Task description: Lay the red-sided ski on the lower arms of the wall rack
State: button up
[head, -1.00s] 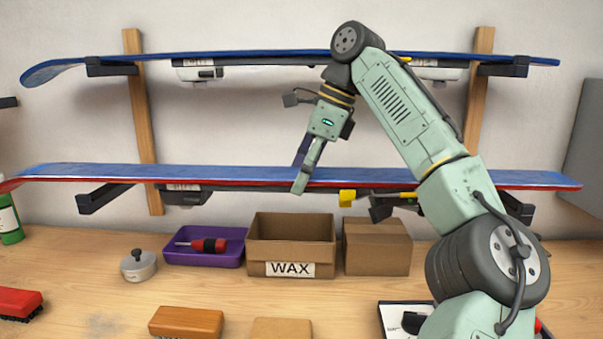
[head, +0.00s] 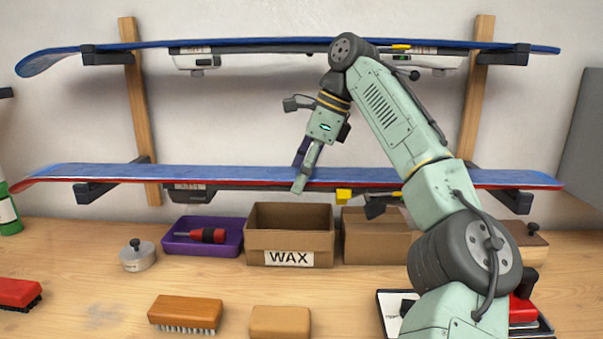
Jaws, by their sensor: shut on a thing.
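The red-sided ski (head: 200,172), with a blue top, lies level across the head view at the height of the lower rack arms. My gripper (head: 302,178) is shut on it near its middle, reaching from above. The left lower arm (head: 92,193) and right lower arm (head: 518,203) show their front ends just under the ski. The ski is over both arms; I cannot tell whether it touches them. My own arm hides part of the ski right of centre.
Another blue ski (head: 260,46) rests on the upper rack arms, behind my wrist. On the bench below stand a WAX box (head: 289,225), a second cardboard box (head: 372,235), a purple tray (head: 200,247), a round tin (head: 137,257) and brushes (head: 186,313).

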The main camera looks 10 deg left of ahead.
dwell(0.8)
jog(key=o, duration=1.3)
jog(key=shift+f, duration=0.1)
